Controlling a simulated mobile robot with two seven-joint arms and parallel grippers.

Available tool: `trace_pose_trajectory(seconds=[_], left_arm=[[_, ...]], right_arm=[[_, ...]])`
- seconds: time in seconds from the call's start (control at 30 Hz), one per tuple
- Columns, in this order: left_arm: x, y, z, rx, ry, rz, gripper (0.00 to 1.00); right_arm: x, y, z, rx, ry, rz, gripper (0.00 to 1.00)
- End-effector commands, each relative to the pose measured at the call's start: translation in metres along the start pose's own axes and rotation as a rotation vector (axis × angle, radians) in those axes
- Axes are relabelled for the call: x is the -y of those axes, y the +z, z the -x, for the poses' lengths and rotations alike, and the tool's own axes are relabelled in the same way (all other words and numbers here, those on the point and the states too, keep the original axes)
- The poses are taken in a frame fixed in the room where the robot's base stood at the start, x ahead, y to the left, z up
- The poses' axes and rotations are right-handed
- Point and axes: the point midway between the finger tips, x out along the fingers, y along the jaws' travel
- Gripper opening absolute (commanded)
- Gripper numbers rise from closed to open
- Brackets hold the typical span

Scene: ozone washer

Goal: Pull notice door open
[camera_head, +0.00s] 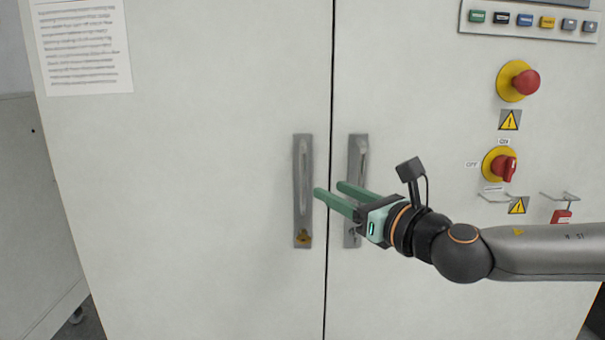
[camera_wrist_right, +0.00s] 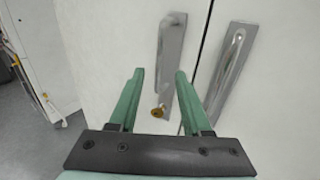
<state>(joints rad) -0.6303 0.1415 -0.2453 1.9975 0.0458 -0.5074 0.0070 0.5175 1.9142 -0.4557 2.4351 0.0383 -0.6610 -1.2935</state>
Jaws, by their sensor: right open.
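The notice door (camera_head: 200,200) is the left, pale grey cabinet door, with a printed paper notice (camera_head: 83,45) at its upper left. It looks shut, level with the right door at a thin dark seam. Its upright metal handle (camera_head: 303,160) is near the seam, with a brass-coloured lock at its foot; the handle also shows in the right wrist view (camera_wrist_right: 171,50). My right gripper (camera_head: 329,189) is open and empty, its green fingers pointing left just right of this handle. In the wrist view the handle appears between the fingertips (camera_wrist_right: 158,73). Contact cannot be told. My left gripper is out of view.
The right door (camera_head: 430,60) has a matching handle (camera_head: 357,150), partly hidden behind my right gripper. Further right are a button panel (camera_head: 530,20), a red emergency button (camera_head: 525,82) and a red rotary switch (camera_head: 505,168). A grey cabinet (camera_head: 35,200) stands at the left.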

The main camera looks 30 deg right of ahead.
Motion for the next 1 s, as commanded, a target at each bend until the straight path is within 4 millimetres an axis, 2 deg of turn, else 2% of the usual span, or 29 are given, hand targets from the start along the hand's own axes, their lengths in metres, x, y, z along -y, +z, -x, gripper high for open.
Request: trace_pose_trajectory(seconds=[0.67,1.0], left_arm=[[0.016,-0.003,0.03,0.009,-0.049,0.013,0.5],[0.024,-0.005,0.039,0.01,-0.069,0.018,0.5]], right_arm=[[-0.001,0.003,-0.052,0.0,0.002,-0.008,0.48],[0.0,0.002,-0.086,0.001,-0.001,-0.007,0.48]])
